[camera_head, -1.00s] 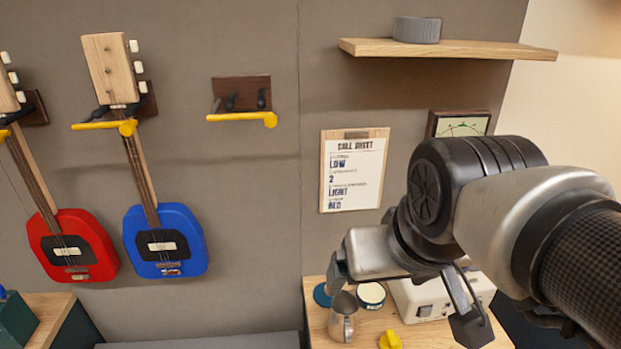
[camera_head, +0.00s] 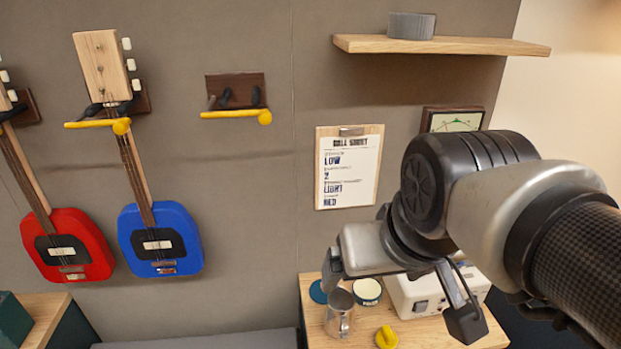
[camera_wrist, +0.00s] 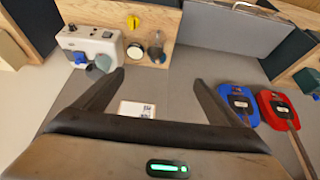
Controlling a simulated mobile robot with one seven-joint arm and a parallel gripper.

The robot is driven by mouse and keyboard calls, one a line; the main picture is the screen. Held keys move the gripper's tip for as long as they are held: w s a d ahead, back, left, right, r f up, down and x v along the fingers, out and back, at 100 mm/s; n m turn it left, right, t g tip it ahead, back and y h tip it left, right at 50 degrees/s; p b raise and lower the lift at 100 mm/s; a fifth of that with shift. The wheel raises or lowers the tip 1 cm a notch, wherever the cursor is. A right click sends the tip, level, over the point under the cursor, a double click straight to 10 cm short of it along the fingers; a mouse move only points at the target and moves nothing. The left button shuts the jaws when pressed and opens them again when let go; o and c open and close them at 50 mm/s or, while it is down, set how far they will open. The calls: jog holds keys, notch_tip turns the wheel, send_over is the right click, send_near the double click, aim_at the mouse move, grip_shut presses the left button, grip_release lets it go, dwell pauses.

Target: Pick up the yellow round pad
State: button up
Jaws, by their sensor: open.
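A small yellow piece (camera_head: 386,337) with a rounded outline lies on the wooden table near the lower edge of the head view. It also shows at the top of the wrist view (camera_wrist: 134,22); whether it is a flat round pad is hard to tell at this size. My gripper (camera_wrist: 158,78) is open and empty, its two black fingers spread wide. In the head view its fingers hang in front of the table area, with the yellow piece lower down between them in the picture. The gripper is clear of the piece and not touching it.
On the wooden table (camera_head: 437,334) stand a metal mug (camera_head: 340,313), a round tin (camera_head: 367,291), a teal disc (camera_head: 318,291) and a white box (camera_head: 415,296). Blue (camera_head: 160,240) and red (camera_head: 68,246) guitars hang on the wall. A shelf (camera_head: 470,45) juts out above.

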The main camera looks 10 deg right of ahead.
jog(key=c, duration=0.3)
jog(key=w+d+f+b, duration=0.2)
jog(key=f, duration=0.2)
jog(key=w+d+f+g+b, duration=0.1)
jog(key=w+d+f+b, duration=0.1)
jog(key=w+f, duration=0.1)
jog(key=w+d+f+g+b, duration=0.1)
jog(key=w+d+f+b, duration=0.1)
jog(key=f, duration=0.3)
jog(key=shift+w+d+f, duration=0.15)
jog(key=shift+w+d, duration=0.05)
jog(key=shift+w, duration=0.1)
jog(key=c, duration=0.4)
jog(key=g+b, duration=0.2)
jog(key=b, duration=0.1)
send_near(389, 332)
jog(key=shift+n, duration=0.3)
notch_tip(389, 332, down, 4)
jog(key=shift+w+a+f+b, duration=0.15)
jog(key=shift+w+b, duration=0.05)
jog(key=shift+b, duration=0.75)
jog(key=shift+w+f+b, duration=0.15)
jog(key=shift+f, duration=0.8)
jog(key=shift+w+f+b, duration=0.15)
jog(key=shift+w+f, duration=0.05)
jog(key=shift+f, duration=0.8)
jog(key=shift+w+f+b, duration=0.15)
jog(key=shift+f, duration=0.8)
